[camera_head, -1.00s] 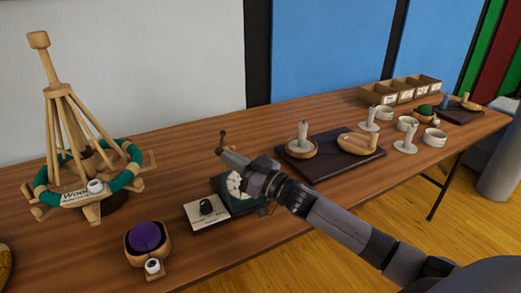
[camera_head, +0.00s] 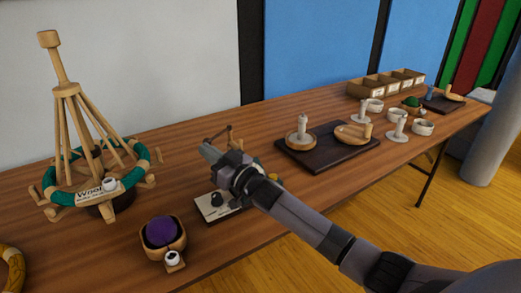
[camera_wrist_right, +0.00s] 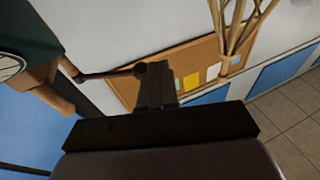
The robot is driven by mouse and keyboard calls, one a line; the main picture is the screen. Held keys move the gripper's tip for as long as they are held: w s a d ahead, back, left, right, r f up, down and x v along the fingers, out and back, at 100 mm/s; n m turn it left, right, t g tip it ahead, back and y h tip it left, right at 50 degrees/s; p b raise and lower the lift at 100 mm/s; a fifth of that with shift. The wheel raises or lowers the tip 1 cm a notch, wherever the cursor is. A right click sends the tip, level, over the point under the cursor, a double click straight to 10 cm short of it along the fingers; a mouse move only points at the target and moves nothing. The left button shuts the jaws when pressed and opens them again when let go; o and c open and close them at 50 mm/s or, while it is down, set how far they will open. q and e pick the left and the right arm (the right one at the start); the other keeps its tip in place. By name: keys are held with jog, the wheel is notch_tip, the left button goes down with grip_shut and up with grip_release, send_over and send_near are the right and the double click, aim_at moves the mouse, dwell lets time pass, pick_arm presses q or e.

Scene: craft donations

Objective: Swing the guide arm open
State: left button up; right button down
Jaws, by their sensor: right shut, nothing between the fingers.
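The guide arm (camera_head: 218,132) is a thin dark rod with a rounded end, on a small device with a dark green body. In the right wrist view the rod (camera_wrist_right: 105,74) runs from a wooden post to a ball end beside my fingertips; I cannot tell if they touch. My right gripper (camera_head: 207,149) is shut and empty, just in front of the guide arm. Its dark closed fingers also show in the wrist view (camera_wrist_right: 156,84). My right gripper and wrist hide most of the device. My left gripper is out of view.
A purple ball in a wooden bowl (camera_head: 178,246) sits at the front. A wooden yarn swift with a green ring (camera_head: 62,198) stands left. A card with a black knob (camera_head: 211,211) lies below my gripper. A dark tray (camera_head: 318,160) with a candle stands right.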

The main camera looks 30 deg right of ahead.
pick_arm(q)
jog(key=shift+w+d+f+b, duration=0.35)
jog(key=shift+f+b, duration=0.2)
jog(key=shift+b, duration=0.65)
pick_arm(e)
jog(key=w+a+m+h, duration=0.1)
jog(key=w+a+m+t+h, duration=0.1)
jog(key=h, duration=0.1)
jog(key=shift+w+h, duration=0.3)
jog(key=shift+w, duration=0.05)
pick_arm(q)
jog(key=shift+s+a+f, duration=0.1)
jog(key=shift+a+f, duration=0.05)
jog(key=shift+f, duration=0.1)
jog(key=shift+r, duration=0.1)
